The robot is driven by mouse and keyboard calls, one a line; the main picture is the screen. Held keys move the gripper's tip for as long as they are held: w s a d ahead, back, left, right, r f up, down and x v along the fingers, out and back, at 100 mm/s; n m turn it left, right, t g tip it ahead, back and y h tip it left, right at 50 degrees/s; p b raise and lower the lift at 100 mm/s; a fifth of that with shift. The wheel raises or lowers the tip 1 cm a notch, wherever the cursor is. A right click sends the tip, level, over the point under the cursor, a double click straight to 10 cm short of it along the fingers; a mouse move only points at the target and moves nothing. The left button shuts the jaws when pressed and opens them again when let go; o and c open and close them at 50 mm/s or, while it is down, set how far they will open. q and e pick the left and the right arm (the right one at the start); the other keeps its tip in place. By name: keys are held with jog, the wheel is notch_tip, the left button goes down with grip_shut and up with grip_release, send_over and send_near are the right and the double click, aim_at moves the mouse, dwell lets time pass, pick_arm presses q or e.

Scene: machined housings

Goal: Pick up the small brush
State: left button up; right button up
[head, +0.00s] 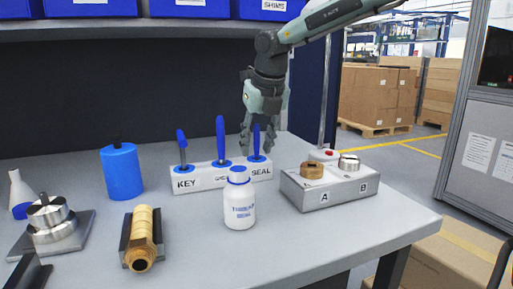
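No thing is clearly recognisable as a small brush. My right gripper (257,148) points down over the right tool. Its fingers are spread on both sides of that blue handle, with no clear contact visible. The lower ends of the tools are hidden in the block. My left gripper is not in view.
A white bottle (239,204) stands in front of the holder. A grey block (330,191) marked A and B is to its right. Blue bins (180,8) sit on the shelf above.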

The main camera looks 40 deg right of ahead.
jog(key=shift+w+f, duration=0.15)
jog(key=shift+f, duration=0.2)
jog(key=shift+c, duration=0.4)
grip_shut()
jog(key=shift+r, duration=0.15)
notch_tip(320, 180, up, 9)
jog(key=shift+r, duration=0.15)
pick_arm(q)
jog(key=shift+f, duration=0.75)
pick_arm(e)
jog(key=shift+r, duration=0.3)
